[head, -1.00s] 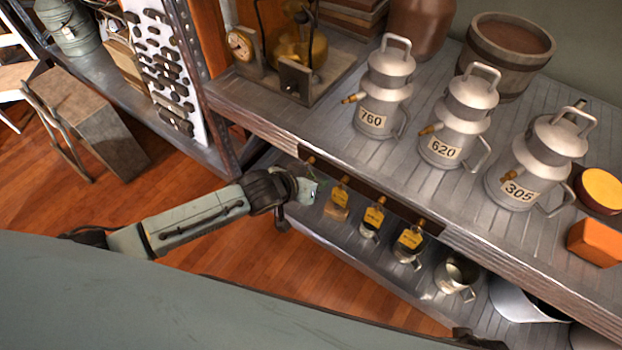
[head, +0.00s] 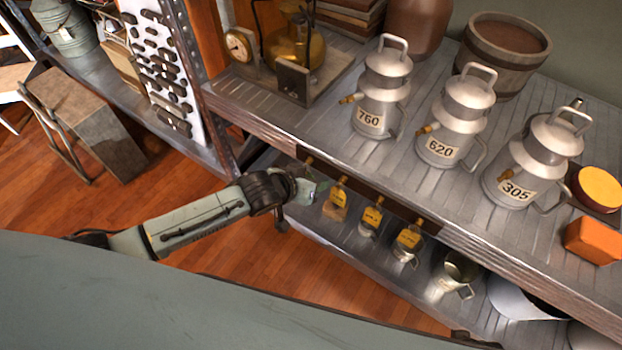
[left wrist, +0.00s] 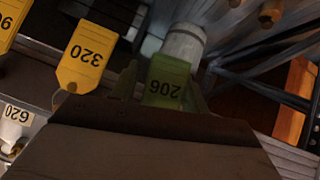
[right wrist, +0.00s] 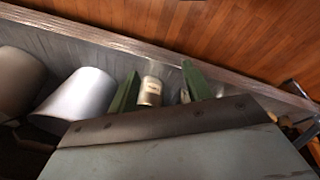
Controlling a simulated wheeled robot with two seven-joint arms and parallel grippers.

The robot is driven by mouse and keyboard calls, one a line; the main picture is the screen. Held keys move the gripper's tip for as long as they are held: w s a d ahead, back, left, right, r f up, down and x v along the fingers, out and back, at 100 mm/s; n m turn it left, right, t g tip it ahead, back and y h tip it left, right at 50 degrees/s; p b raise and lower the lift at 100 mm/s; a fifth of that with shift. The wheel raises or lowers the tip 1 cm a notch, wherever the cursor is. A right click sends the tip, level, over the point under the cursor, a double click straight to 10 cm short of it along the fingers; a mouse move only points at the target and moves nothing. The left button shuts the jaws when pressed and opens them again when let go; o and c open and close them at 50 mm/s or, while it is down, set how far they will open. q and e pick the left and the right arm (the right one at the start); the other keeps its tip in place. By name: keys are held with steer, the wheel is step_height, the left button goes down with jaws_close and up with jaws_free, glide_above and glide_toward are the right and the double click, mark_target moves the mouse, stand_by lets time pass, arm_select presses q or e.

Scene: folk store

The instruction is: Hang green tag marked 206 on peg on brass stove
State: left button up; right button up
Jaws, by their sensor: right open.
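The green tag marked 206 (left wrist: 165,82) is upside down in the left wrist view, between the fingers of my left gripper (left wrist: 160,88). The fingers are apart, on either side of it; contact is unclear. In the head view the left gripper (head: 306,188) is at the shelf's front edge, below the leftmost wooden peg (head: 309,161). The tag's string is too small to make out. The brass stove (head: 294,45) stands on the upper shelf behind a dial and a small upright block (head: 293,82). My right gripper (right wrist: 160,88) is open and empty.
Yellow tags (head: 372,217) hang along the shelf edge; one reads 320 (left wrist: 84,55). Mugs and a white vessel are on the lower shelf.

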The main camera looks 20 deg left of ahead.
arm_select(q)
steer(key=shift+o, duration=1.4)
arm_select(e)
steer(key=shift+r, duration=0.1)
arm_select(q)
steer(key=p+v, duration=0.3)
steer(key=v, duration=0.4)
steer(key=shift+r, duration=0.2)
arm_select(e)
steer(key=s+d+f, duration=0.1)
steer(key=s+f, duration=0.5)
steer(key=shift+s+f+g, duration=0.15)
steer(key=shift+s+g, duration=0.05)
steer(key=shift+g, duration=0.1)
